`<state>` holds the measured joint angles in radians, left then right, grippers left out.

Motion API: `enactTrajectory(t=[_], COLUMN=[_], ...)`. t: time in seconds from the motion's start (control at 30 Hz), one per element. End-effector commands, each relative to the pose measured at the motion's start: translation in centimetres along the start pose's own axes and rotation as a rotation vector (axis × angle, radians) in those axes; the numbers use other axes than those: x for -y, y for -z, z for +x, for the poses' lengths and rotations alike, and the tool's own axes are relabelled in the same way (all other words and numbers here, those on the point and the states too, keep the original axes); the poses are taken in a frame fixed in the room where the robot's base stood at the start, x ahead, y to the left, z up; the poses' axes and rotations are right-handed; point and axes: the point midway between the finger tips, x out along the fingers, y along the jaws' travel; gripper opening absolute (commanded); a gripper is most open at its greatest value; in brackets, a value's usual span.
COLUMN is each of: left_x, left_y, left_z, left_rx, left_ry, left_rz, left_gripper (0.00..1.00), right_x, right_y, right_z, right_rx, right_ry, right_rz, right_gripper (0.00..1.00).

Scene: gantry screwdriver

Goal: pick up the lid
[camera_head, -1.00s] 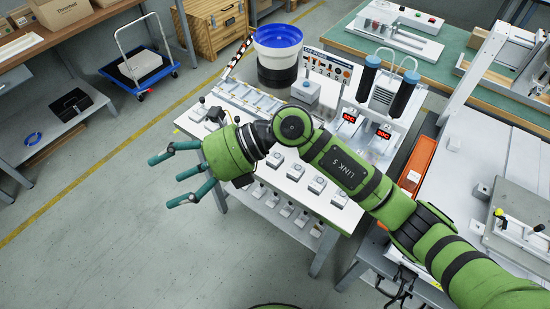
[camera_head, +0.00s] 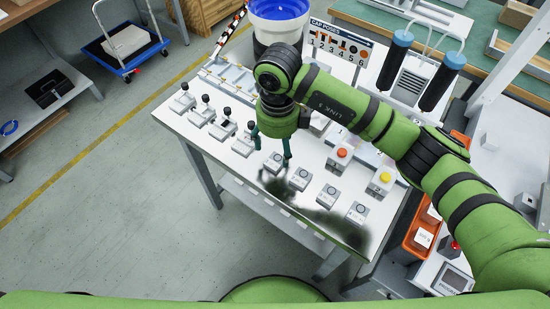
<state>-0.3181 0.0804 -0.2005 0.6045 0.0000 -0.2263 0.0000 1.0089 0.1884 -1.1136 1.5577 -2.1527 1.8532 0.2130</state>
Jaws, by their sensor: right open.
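My right gripper (camera_head: 272,146) points down over the white worktable, its teal fingers spread on either side of an empty gap. Several small grey square pieces with round tops stand in a row along the front of the table; I cannot tell which, if any, is the lid. One such piece (camera_head: 273,163) is right by the fingertips, and another (camera_head: 300,178) stands just to the right of them. I see nothing held. The palm and arm hide part of the table behind. My left gripper is not in view.
Grey blocks with black knobs (camera_head: 228,128) stand left of the gripper. Blocks with an orange button (camera_head: 342,154) and a yellow button (camera_head: 384,178) stand to the right. Open floor lies left.

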Motion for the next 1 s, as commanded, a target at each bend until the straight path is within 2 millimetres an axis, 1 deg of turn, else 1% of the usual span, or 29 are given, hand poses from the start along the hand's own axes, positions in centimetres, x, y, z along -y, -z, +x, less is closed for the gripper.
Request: enactTrajectory(t=[0.07,0.13,0.2,0.3,0.43,0.57,0.6,0.67,0.7,0.73,0.9,1.0], left_x=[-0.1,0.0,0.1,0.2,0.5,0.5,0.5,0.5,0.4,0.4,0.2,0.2], left_y=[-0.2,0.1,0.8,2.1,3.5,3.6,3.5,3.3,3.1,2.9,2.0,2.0], left_z=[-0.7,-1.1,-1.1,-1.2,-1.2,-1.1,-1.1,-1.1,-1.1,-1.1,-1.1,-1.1], left_rx=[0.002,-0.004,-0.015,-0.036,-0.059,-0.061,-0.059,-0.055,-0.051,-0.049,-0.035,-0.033], left_ry=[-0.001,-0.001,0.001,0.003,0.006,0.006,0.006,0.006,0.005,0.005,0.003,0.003], left_rz=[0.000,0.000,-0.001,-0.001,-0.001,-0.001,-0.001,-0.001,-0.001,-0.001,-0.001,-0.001], left_gripper=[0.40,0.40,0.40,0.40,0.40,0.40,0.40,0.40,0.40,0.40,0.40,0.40], right_x=[-0.5,-0.7,-0.7,-0.7,-0.7,-0.7,-0.7,-0.7,-0.7,-0.7,-0.7,-0.7], right_y=[0.2,0.3,0.3,0.2,0.2,0.2,0.2,0.2,0.2,0.2,0.2,0.2], right_z=[0.9,2.0,3.1,4.2,4.6,4.6,4.5,4.5,4.5,4.5,4.5,4.6], right_rx=[-0.003,-0.003,-0.003,-0.001,0.001,0.001,0.001,0.001,0.001,0.001,0.001,0.001], right_ry=[-0.005,-0.005,-0.004,-0.003,-0.001,-0.001,-0.001,-0.001,-0.001,-0.001,-0.002,-0.002], right_rz=[-0.001,0.000,0.000,0.000,-0.001,-0.002,-0.002,-0.001,-0.001,-0.001,-0.001,-0.001], right_gripper=[0.73,0.73,0.73,0.73,0.73,0.73,0.65,0.41,0.27,0.25,0.24,0.24])
